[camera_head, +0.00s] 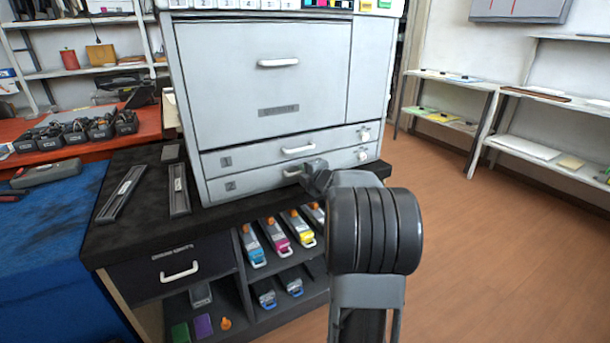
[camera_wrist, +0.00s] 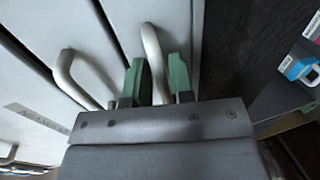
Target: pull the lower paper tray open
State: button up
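The lower paper tray (camera_head: 250,184), marked 2, sits flush in the front of the grey printer, below tray 1. Its white handle (camera_wrist: 152,55) passes between the green fingers of my gripper (camera_wrist: 160,72) in the wrist view.
The upper tray's handle (camera_wrist: 78,82) is close beside my left finger in the wrist view. The printer (camera_head: 262,85) stands on a dark cabinet (camera_head: 125,215) with toner cartridges (camera_head: 275,232) on shelves below. Open floor (camera_head: 480,250) lies to the right.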

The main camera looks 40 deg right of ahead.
jog(key=shift+w, duration=0.4)
jog(key=shift+c, duration=0.5)
grip_shut()
